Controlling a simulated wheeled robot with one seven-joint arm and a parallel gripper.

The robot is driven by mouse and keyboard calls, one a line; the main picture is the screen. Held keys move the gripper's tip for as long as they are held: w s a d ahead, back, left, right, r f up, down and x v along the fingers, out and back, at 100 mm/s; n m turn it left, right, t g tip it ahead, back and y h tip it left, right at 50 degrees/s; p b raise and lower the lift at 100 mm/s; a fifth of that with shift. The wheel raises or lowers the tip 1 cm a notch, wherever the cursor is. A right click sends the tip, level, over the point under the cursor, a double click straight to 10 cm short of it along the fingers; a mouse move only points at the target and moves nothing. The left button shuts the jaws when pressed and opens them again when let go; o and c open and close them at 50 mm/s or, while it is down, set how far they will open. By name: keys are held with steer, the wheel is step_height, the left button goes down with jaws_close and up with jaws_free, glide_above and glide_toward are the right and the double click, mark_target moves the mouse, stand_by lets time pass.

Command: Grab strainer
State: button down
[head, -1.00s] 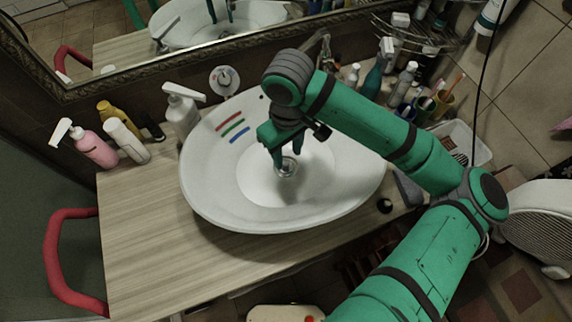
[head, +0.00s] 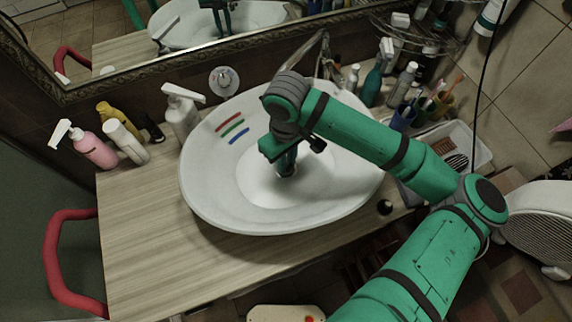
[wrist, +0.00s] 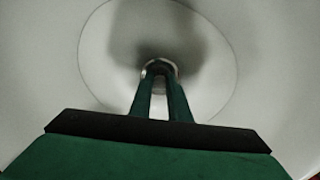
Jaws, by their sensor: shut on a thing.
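The strainer (wrist: 160,61) is a small round metal piece at the bottom of the white basin (head: 215,185). In the wrist view its rim shows around my fingertips. In the head view it is mostly hidden behind my gripper (head: 286,172). My gripper points down into the basin. In the wrist view the two fingers (wrist: 159,74) come close together at the tips, shut on the strainer. I cannot tell whether the strainer is raised off the basin floor.
The basin's curved wall surrounds my gripper. A faucet (head: 318,50) stands at the back rim. A soap dispenser (head: 182,110) is at the left rim, with several bottles (head: 92,148) farther left. The wooden counter (head: 145,235) at the front left is clear.

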steer(key=shift+r, duration=0.1)
step_height(320, 180, up, 10)
stand_by(0.5)
steer(key=shift+r, duration=1.9)
steer(key=shift+r, duration=1.55)
